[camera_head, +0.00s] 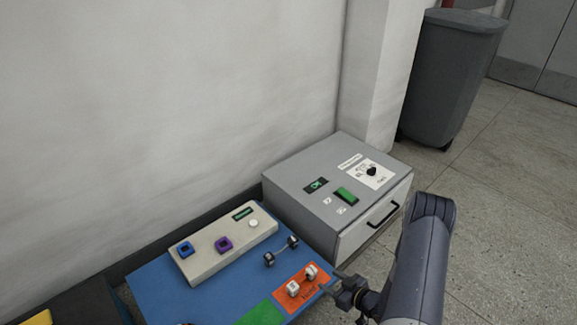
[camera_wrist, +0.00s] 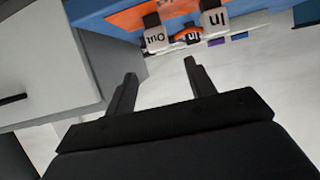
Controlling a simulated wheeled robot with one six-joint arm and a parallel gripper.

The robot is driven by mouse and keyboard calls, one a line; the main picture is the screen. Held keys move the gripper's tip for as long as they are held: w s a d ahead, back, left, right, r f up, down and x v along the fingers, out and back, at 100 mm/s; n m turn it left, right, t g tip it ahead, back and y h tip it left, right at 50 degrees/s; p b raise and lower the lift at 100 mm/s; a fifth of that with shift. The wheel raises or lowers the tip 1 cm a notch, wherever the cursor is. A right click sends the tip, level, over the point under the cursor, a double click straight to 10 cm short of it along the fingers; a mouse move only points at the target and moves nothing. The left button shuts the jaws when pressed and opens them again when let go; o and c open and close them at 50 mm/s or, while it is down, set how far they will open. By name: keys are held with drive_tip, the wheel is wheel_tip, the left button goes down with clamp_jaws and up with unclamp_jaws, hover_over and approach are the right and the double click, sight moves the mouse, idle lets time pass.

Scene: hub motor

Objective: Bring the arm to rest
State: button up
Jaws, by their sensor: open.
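My arm (camera_head: 418,262) comes in from the lower right in the head view. My gripper (camera_head: 338,284) is beside the right edge of the blue table, close to the orange patch. In the wrist view my gripper (camera_wrist: 160,80) shows two black fingers spread apart with nothing between them. Past the fingertips, white blocks lettered "Out" (camera_wrist: 155,40) and "In" (camera_wrist: 214,18) stand on the orange patch (camera_wrist: 130,18), apart from the fingers.
A grey box (camera_head: 300,185) with a green button and a drawer handle stands behind the table. The blue table (camera_head: 155,290) holds a beige panel (camera_head: 205,262), a dumbbell-shaped part (camera_head: 282,251) and a green patch (camera_head: 262,314). A dark bin (camera_head: 452,75) stands at the back right; floor (camera_head: 490,200) is clear.

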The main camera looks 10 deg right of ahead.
sight(312, 269)
drive_tip(key=b+x, duration=0.4)
drive_tip(key=x, duration=0.6)
drive_tip(key=shift+f, duration=0.15)
wheel_tip(312, 269, up, 3)
drive_tip(key=shift+f+p, duration=0.1)
drive_tip(key=shift+p, duration=0.7)
drive_tip(key=shift+r, duration=0.7)
